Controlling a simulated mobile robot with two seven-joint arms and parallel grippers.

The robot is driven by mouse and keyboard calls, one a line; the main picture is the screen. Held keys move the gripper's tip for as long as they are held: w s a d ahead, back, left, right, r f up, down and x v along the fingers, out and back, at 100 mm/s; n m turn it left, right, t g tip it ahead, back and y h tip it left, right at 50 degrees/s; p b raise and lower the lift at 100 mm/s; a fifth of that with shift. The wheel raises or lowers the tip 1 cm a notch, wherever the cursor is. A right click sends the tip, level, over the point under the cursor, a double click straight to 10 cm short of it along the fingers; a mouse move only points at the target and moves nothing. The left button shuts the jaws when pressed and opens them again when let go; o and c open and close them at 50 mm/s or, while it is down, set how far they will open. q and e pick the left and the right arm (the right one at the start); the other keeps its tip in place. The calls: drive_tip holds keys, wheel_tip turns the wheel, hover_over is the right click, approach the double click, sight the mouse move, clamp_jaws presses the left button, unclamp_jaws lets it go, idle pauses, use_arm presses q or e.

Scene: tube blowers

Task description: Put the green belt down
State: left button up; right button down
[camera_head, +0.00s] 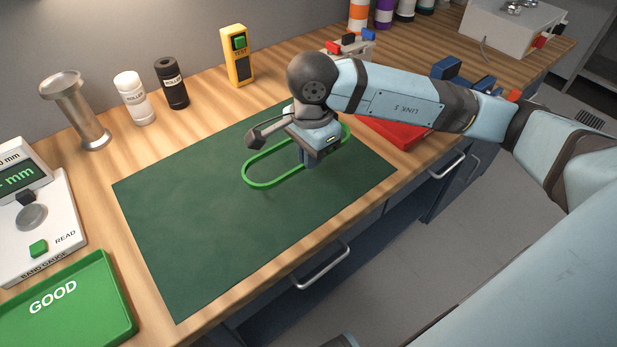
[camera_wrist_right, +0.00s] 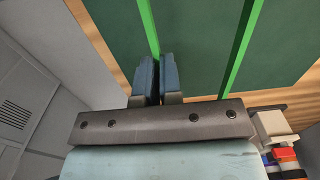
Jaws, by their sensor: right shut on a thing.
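The green belt (camera_head: 262,184) is a long thin loop over the dark green mat (camera_head: 190,210) in the head view. My right gripper (camera_head: 309,163) is shut on the near strand of the belt. In the right wrist view, the right gripper (camera_wrist_right: 157,78) has one strand of the belt (camera_wrist_right: 148,28) between its fingers, and the other strand runs apart from it to the right. The belt is low over the mat; I cannot tell whether it touches it. My left gripper is not in view.
A green GOOD tray (camera_head: 85,300) and a band gauge (camera_head: 40,225) stand at the left. Rollers (camera_head: 134,98), a metal stand (camera_head: 80,115) and a yellow tester (camera_head: 237,57) stand behind the mat. A red tray (camera_head: 400,132) is at the right. The mat's left half is clear.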

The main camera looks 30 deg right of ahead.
sight(310, 187)
drive_tip(key=shift+f, duration=3.35)
drive_tip(key=shift+f+b, duration=0.2)
drive_tip(key=shift+b, duration=0.2)
drive_tip(key=c, duration=1.3)
unclamp_jaws()
drive_tip(key=shift+r, duration=0.1)
drive_tip(key=shift+r+p, duration=0.2)
drive_tip(key=shift+p, duration=0.15)
wheel_tip(310, 187, up, 12)
drive_tip(key=shift+f, duration=0.1)
